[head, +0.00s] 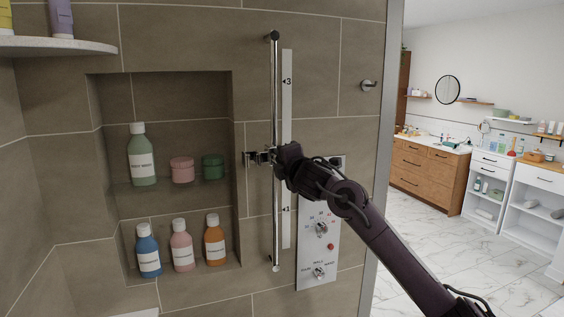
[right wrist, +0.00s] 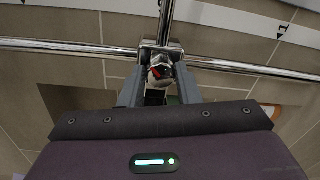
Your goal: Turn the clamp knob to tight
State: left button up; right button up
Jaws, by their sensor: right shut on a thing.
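A chrome clamp (head: 264,157) sits on a vertical chrome rail (head: 275,95) on the tiled shower wall, near mid-height. In the right wrist view, the clamp (right wrist: 160,50) is around the rail (right wrist: 225,67). Its small knob (right wrist: 160,72) faces my gripper and shows a red mark. My right gripper (head: 280,158) is at the clamp, partly hiding it. In the right wrist view, my right gripper (right wrist: 160,82) has its two grey fingers shut on the knob. The knob's lower part is hard to make out. My left gripper is not in view.
A white scale strip (head: 287,80) with numbers runs beside the rail. A control panel (head: 317,265) with knobs is below my right arm. A wall niche (head: 165,95) with bottles and jars is at the left. A hook (head: 369,86) is at the upper right.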

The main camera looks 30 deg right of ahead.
jog(key=shift+m, duration=0.3)
jog(key=o, duration=1)
jog(key=shift+c, duration=0.2)
jog(key=shift+d, duration=0.1)
jog(key=b+v, duration=0.3)
jog(key=v, duration=0.4)
jog(key=shift+s, duration=0.4)
